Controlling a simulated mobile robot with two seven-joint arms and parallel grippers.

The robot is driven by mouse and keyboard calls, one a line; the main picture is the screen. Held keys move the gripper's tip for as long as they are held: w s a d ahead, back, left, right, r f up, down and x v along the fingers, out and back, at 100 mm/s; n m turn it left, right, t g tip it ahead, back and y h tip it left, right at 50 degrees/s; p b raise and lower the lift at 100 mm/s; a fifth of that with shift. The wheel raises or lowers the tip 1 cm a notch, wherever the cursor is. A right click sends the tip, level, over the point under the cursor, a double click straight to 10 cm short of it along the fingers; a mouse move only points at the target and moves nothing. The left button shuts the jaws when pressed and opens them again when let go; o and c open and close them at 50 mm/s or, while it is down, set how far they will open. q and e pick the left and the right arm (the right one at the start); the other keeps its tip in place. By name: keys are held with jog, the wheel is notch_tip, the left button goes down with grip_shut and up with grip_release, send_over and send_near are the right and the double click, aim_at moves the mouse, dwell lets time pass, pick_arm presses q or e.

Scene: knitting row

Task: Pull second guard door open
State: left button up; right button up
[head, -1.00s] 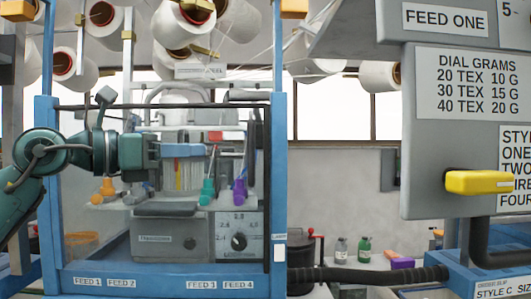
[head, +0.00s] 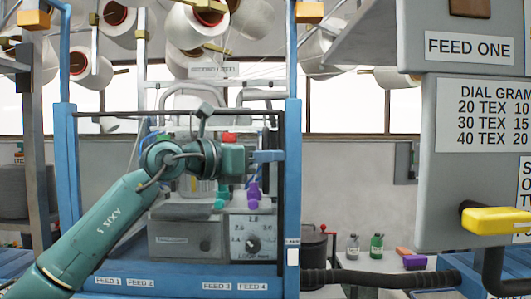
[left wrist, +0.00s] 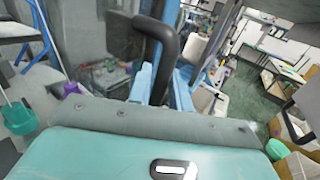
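A clear guard door with a dark frame (head: 130,113) covers the front of the blue machine (head: 292,200) and looks closed. Its black handle (left wrist: 168,40) is a curved bar, large in the left wrist view; in the head view it is near the door's right edge, partly hidden by my gripper. My left gripper (head: 268,157) is at that right edge. In the left wrist view its blue fingers (left wrist: 160,82) appear apart, one on each side of the handle's lower part. I cannot tell whether they touch it. My right gripper is not in view.
A grey panel (head: 455,185) with a yellow lever (head: 495,220) stands close at the right. A thick black hose (head: 375,279) runs below it. Yarn cones (head: 200,28) hang above. Small bottles (head: 376,246) stand on a bench behind.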

pick_arm(q)
grip_shut()
dwell(0.4)
